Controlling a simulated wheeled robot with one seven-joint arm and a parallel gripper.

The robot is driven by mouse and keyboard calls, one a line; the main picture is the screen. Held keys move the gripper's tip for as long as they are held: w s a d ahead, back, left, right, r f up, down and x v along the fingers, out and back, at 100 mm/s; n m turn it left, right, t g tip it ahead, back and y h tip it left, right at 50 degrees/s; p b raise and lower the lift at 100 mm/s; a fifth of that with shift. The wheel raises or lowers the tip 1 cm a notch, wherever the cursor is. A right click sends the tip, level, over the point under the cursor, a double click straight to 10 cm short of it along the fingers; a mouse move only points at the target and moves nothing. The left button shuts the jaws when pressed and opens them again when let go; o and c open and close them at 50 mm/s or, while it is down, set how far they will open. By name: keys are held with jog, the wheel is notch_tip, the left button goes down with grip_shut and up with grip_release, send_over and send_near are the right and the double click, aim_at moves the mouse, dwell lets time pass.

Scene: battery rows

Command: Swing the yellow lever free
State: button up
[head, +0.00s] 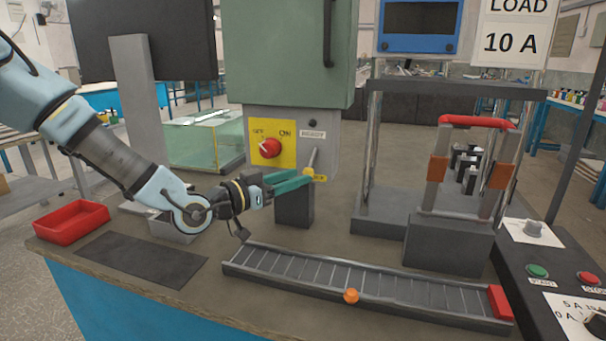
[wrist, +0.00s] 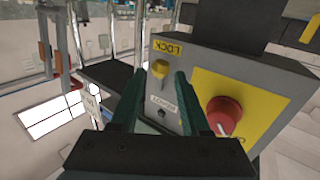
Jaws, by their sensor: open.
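The yellow lever (head: 311,161) is a short grey stem with a yellow end, on the front of a grey switch box (head: 321,140) below a green cabinet. A yellow label sits beside it. In the wrist view the lever's yellow end (wrist: 159,69) shows just under a yellow LOCK label (wrist: 167,47). My gripper (head: 308,177) has green fingers and reaches toward the lever from the left. In the wrist view my gripper (wrist: 160,80) is open, with the lever between or just beyond the fingertips; I cannot tell whether they touch it.
A red rotary knob (head: 270,148) on a yellow OFF/ON plate is close left of the lever. A dark block (head: 294,210) stands below my gripper. A ribbed track (head: 400,290) with an orange ball (head: 351,296) lies in front. A red tray (head: 72,222) sits left.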

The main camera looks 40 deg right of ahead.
aim_at(312, 162)
jog(key=shift+d, duration=1.45)
grip_shut()
jog(key=shift+f, duration=0.1)
